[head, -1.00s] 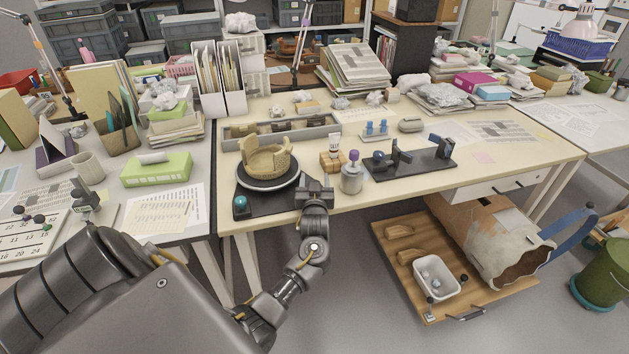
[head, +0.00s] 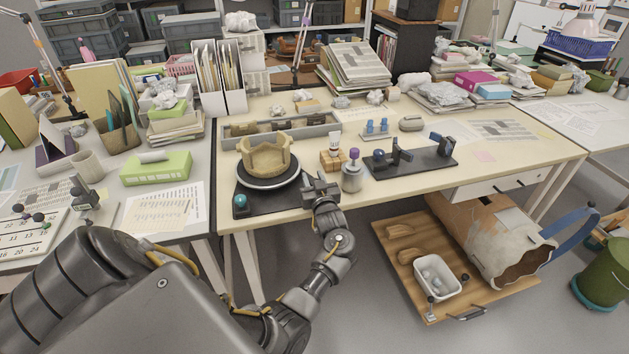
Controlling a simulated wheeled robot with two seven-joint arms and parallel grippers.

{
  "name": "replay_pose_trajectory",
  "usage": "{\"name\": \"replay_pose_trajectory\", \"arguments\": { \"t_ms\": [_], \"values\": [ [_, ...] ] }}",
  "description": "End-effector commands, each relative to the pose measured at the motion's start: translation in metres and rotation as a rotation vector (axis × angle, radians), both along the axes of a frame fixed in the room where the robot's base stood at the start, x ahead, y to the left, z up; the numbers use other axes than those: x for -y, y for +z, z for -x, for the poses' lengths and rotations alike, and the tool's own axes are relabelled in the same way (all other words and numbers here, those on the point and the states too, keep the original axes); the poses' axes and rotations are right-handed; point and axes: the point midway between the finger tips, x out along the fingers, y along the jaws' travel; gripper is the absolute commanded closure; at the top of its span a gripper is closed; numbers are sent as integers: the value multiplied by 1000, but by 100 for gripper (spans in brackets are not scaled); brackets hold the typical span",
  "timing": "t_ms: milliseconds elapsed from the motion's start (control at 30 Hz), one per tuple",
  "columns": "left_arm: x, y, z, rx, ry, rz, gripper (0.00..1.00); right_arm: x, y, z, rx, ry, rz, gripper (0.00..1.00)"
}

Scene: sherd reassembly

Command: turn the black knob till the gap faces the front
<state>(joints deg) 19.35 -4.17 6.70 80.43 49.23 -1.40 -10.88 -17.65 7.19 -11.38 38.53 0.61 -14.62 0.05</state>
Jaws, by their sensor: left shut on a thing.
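A tan clay bowl (head: 268,160), pieced from sherds with an uneven rim, sits on a round turntable (head: 268,184) with a dark top and pale edge. The turntable stands on a black base (head: 285,204) at the table's front left. A teal ball (head: 240,201) is at the base's front left corner. My left gripper (head: 318,184) is at the right end of the base, shut on the black knob, which the jaws mostly hide. The bowl's rim looks lower between its raised parts; I cannot tell exactly where the gap points. My right gripper is out of view.
A black stand with blue parts (head: 412,160) lies further right. A grey sherd tray (head: 281,131) is behind the bowl.

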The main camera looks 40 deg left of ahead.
Motion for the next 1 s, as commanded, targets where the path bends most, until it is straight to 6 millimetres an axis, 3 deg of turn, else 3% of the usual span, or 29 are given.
{"name": "replay_pose_trajectory", "arguments": {
  "t_ms": [267, 300, 467, 800, 1000],
  "values": [
    [0, 1, 0, -2, 14, -3, 89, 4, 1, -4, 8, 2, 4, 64],
    [0, 1, 0, -2, 14, -3, 65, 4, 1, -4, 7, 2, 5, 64],
    [0, 1, 0, -2, 13, -3, 45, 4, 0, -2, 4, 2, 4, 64],
    [0, 1, 0, -1, -3, -3, 45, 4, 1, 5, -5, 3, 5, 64],
    [-1, 2, 0, -3, -147, -10, 45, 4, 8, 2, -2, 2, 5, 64]
  ]
}}
